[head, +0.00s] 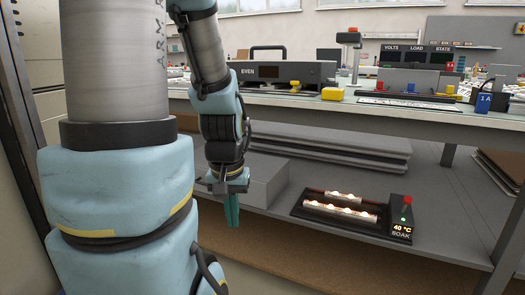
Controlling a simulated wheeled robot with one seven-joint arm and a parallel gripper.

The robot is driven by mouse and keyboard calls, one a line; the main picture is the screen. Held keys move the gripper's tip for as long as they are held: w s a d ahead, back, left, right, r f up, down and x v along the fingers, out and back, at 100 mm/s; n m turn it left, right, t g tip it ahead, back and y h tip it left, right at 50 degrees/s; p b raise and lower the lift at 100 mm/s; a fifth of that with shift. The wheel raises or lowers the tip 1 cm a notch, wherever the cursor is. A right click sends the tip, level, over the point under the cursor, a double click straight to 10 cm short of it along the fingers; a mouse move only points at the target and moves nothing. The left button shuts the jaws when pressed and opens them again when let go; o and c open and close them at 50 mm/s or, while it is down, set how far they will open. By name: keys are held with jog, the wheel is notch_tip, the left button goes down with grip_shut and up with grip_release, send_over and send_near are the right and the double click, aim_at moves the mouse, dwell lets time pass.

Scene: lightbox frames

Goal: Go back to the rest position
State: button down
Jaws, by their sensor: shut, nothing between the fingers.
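My gripper (231,207) hangs pointing down in the head view, left of the middle, in front of a grey box on the lower shelf. Its teal fingers are together, with nothing seen between them. My arm fills the left part of the view and hides what is behind it.
A black device (352,213) with glowing tubes, a red-topped switch and a "40 °C SOAK" display sits on the lower shelf (440,200). Flat grey panels (330,145) lie behind it. The bench top (300,101) above holds an "EVEN" unit (283,75), a yellow block (332,93) and a blue "1 A" block (484,102).

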notch_tip(320, 180, up, 30)
jog(key=p, duration=2.7)
jog(key=shift+f, duration=0.25)
